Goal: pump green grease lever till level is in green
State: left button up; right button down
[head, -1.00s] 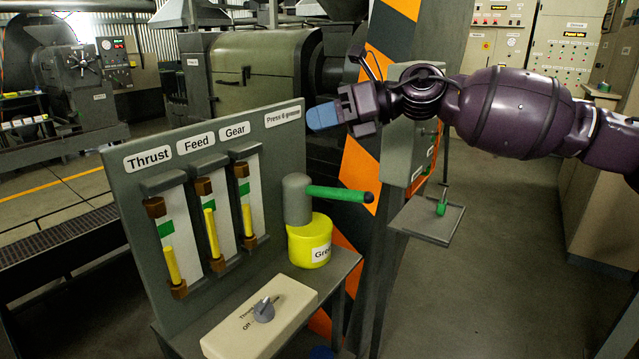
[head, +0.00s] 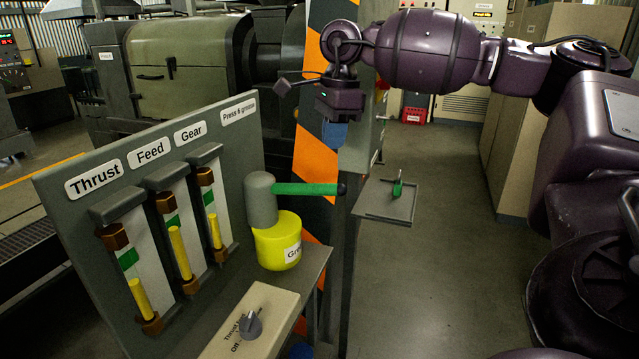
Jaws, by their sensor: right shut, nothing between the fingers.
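The green grease lever (head: 305,189) sticks out level to the right from a grey pump head on a yellow grease pot (head: 278,243), with a black knob at its end. My right gripper (head: 334,136) is shut and empty, blue fingertips pointing down, above the lever's knob end and apart from it in the picture. The Thrust gauge (head: 142,298) has its yellow bar below the green mark. The Feed gauge's (head: 180,254) bar top is at about the lower edge of its green mark. The Gear gauge's (head: 214,231) bar top is just below its green. My left gripper is out of view.
A beige box with a grey selector knob (head: 250,325) stands in front of the gauge panel (head: 82,228); its setting is unclear. A striped orange and black post (head: 315,165) rises behind the lever. A small grey tray (head: 386,204) juts out to the right.

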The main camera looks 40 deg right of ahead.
aim_at(298, 189)
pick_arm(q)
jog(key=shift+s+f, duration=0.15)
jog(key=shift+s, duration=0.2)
pick_arm(e)
jog(key=shift+a, duration=0.1)
jog(key=shift+w+f, duration=0.1)
jog(key=shift+f, duration=0.05)
jog(key=f+b, duration=0.1)
jog(key=f, duration=0.1)
jog(key=f+b, duration=0.2)
jog(key=f, duration=0.1)
jog(key=shift+w+a+f+b, duration=0.15)
jog(key=shift+a+f+b, duration=0.1)
jog(key=shift+f+b, duration=0.4)
jog(key=shift+f, duration=0.25)
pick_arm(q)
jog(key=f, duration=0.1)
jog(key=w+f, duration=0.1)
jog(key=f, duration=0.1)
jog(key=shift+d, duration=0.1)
pick_arm(e)
jog(key=shift+a, duration=0.1)
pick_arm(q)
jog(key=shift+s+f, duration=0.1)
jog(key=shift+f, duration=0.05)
